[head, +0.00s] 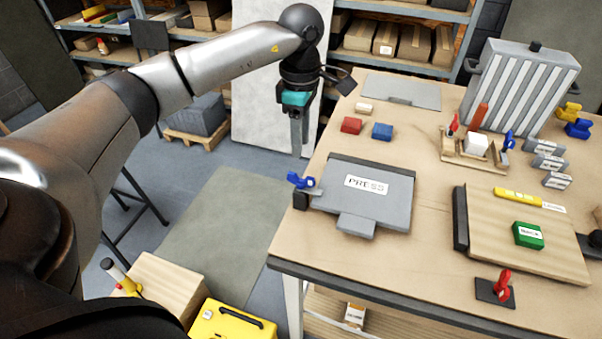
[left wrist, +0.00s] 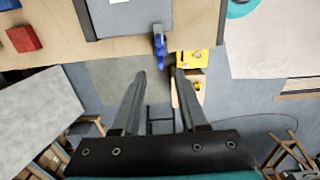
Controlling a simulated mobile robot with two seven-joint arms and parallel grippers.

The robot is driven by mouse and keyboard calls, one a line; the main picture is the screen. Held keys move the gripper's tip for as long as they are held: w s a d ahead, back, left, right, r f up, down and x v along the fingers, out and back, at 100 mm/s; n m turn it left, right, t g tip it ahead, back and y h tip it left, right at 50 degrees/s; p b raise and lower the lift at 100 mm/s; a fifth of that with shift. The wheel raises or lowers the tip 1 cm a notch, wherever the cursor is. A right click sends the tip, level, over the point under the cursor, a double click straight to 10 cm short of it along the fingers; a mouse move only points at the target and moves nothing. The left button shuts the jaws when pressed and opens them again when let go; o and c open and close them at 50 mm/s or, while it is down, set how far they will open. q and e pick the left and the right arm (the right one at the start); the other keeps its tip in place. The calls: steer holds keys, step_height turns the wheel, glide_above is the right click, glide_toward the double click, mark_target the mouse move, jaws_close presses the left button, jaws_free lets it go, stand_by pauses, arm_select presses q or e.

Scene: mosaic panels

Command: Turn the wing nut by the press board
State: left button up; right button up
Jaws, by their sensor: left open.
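The blue wing nut (head: 301,181) sits at the left edge of the grey press board (head: 340,205), which carries a white PRESS label and lies at the table's left edge. My left gripper (head: 299,150) points down above and behind the wing nut in the head view, open and apart from it. In the left wrist view the wing nut (left wrist: 159,42) shows just beyond the two spread fingertips (left wrist: 161,75), roughly centred between them, beside the grey board (left wrist: 125,15). Nothing is between the fingers. My right gripper is not in view.
A red block (head: 351,125) and a blue block (head: 382,131) lie behind the board. A red wing nut (head: 502,284) stands by the wooden panel (head: 500,235) on the right. A yellow case (head: 232,322) is below the table's left side. Open floor lies left of the table.

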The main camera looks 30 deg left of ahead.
mark_target(301, 175)
arm_select(q)
step_height(301, 175, down, 10)
steer(key=shift+f+p, duration=0.2)
steer(key=shift+p, duration=0.2)
jaws_close()
stand_by(0.5)
